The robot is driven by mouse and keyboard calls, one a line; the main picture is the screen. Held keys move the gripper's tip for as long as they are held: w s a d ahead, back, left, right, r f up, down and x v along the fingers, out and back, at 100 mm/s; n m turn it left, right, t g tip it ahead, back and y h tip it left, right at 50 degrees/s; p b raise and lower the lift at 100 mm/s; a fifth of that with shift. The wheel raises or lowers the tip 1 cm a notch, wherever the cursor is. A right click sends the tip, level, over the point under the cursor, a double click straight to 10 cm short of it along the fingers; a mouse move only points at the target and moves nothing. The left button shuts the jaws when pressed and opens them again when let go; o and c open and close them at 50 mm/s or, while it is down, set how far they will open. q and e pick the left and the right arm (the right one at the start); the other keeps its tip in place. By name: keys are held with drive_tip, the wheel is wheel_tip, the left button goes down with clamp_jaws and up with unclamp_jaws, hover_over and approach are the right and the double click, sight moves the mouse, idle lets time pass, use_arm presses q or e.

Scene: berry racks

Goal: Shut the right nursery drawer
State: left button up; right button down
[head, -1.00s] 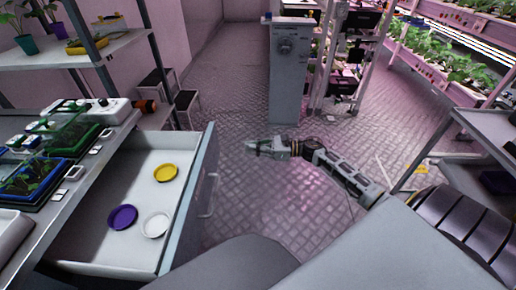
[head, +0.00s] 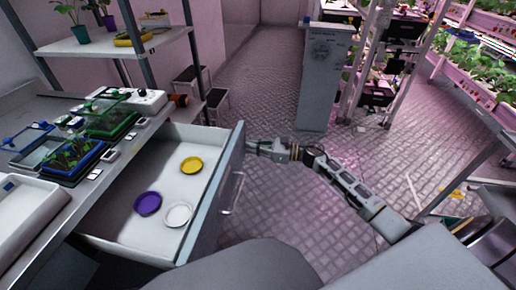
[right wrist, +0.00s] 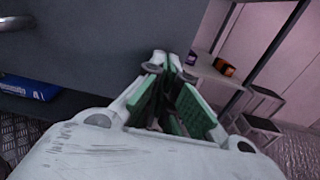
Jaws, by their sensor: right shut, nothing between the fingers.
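The drawer (head: 150,240) is pulled out from under the bench at the left in the head view. Its grey front (head: 212,215) has a bar handle (head: 233,194). Inside lie a yellow dish (head: 192,164), a purple dish (head: 148,204) and a white dish (head: 178,214). My right gripper (head: 252,147) is shut and empty at the far end of the drawer front, on its outer side. In the right wrist view the fingertips (right wrist: 172,62) are close to the grey front (right wrist: 90,45); I cannot tell whether they touch. The handle (right wrist: 15,23) shows at the upper left there. My left gripper is out of view.
The bench (head: 45,220) carries seedling trays (head: 75,160) and a white power strip (head: 140,102). Two step stools (head: 217,100) stand beyond the drawer. A grey cabinet (head: 325,80) stands further back. The floor (head: 275,200) beside the drawer front is clear.

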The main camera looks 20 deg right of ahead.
drive_tip(key=shift+w+a, duration=0.15)
drive_tip(key=shift+a, duration=0.05)
idle(0.4)
drive_tip(key=b, duration=0.4)
approach(186, 143)
drive_tip(key=r, duration=0.1)
drive_tip(key=s+d+r, duration=0.1)
drive_tip(key=r, duration=0.1)
drive_tip(key=shift+s+d, duration=0.3)
drive_tip(key=shift+d, duration=0.1)
drive_tip(key=b+x, duration=0.4)
drive_tip(key=x, duration=0.8)
drive_tip(key=shift+w+a+f, duration=0.1)
drive_tip(key=shift+w+a, duration=0.05)
drive_tip(key=shift+w, duration=0.05)
drive_tip(key=shift+b+x, duration=0.45)
drive_tip(key=shift+x, duration=0.35)
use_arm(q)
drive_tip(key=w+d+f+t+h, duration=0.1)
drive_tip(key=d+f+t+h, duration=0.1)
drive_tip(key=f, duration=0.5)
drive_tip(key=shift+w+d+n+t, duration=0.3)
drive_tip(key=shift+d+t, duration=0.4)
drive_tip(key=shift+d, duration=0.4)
use_arm(e)
drive_tip(key=shift+r, duration=0.25)
drive_tip(key=shift+r, duration=0.1)
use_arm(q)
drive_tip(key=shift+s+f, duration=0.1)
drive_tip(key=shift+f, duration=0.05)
